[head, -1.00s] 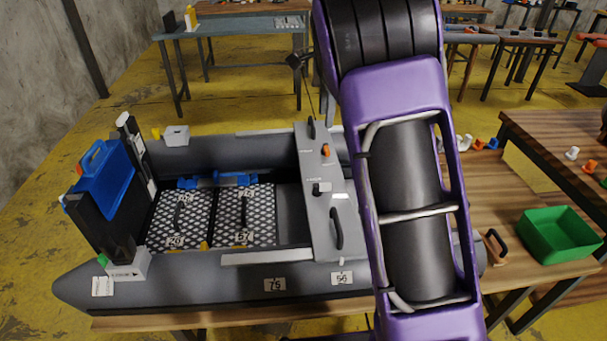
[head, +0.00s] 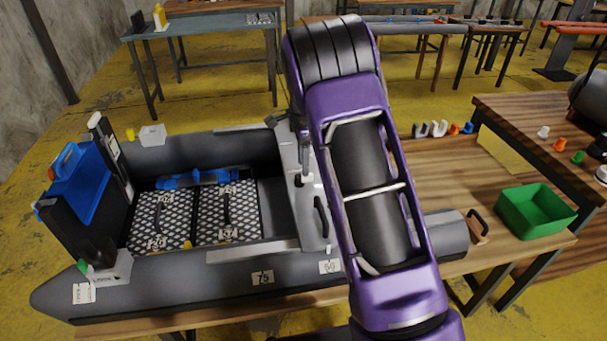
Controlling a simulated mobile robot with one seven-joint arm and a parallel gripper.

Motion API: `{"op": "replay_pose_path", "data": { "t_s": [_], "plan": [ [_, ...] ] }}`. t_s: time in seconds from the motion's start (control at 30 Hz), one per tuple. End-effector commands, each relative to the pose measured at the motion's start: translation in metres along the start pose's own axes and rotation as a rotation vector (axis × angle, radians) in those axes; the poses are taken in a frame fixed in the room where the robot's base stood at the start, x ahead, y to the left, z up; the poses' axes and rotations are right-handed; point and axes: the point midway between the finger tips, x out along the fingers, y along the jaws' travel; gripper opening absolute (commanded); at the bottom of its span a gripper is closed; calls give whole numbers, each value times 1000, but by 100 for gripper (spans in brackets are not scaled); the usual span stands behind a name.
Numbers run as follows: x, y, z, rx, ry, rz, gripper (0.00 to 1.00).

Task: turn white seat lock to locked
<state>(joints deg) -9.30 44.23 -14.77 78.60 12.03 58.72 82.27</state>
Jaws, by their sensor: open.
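The grey bench seat (head: 306,225) lies across the boat, with a black handle (head: 320,216) near its front end. A small dark knob (head: 297,181) with a pale marking sits on the seat. I cannot make out for sure the white seat lock or its setting; my arm covers the right part of the seat. My purple arm rises in front of the seat and bends over. A grey part of my gripper (head: 305,155) shows left of the arm, over the far half of the seat. The rest of the gripper is hidden and I see nothing held.
The grey boat (head: 200,282) rests on a wooden table (head: 440,185). A blue and black motor (head: 82,190) stands at its left end. Patterned floor panels (head: 160,220) lie inside. A green bin (head: 535,212) and several small coloured parts are at the right.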

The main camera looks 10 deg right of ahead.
Motion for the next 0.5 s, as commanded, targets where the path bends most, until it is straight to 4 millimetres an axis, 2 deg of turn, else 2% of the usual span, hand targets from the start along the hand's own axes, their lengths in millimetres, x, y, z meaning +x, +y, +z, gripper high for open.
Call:
{"op": "replay_pose_path", "data": {
  "t_s": [0.03, 0.2, 0.5],
  "plan": [
    [11, 1, 0, 0, 0, 4, 52],
    [31, 0, -1, 1, 1, 1, 52],
    [39, 0, 0, 1, 0, 0, 52]
  ]
}}
